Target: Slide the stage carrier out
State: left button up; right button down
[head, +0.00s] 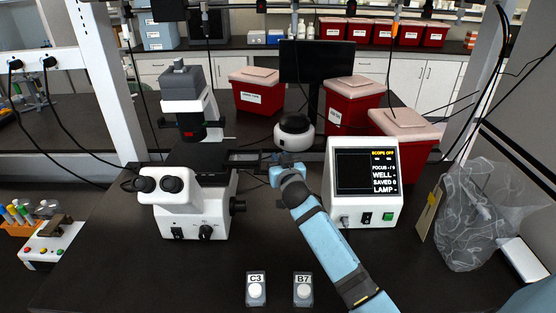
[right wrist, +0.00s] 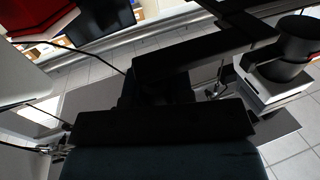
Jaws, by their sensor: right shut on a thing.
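The microscope (head: 195,190) stands on the dark bench, with white body, twin eyepieces and a dark stage (head: 196,156). The stage carrier (head: 243,157) is a dark, thin frame sticking out from the right side of the stage. My right gripper (head: 271,158) is at the carrier's right end and shut on it; my blue arm reaches up to it from the lower right. The fingertips are small and dark, so the exact contact is hard to see. The right wrist view is mostly dark, with the microscope (right wrist: 285,75) at its right. My left gripper is not in view.
A control box with a screen reading "SCOPE OFF" (head: 364,180) stands close right of my right arm. Behind are a round black-and-white device (head: 294,133) and red bins (head: 353,103). Two buttons labelled C3 (head: 256,290) and B7 (head: 303,290) sit in front.

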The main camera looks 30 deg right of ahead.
jog(key=c, duration=1)
grip_release()
jog(key=shift+a, duration=0.1)
jog(key=b+v, duration=0.2)
jog(key=v, duration=1.1)
jog(key=shift+s+b, duration=0.3)
jog(key=shift+s, duration=0.1)
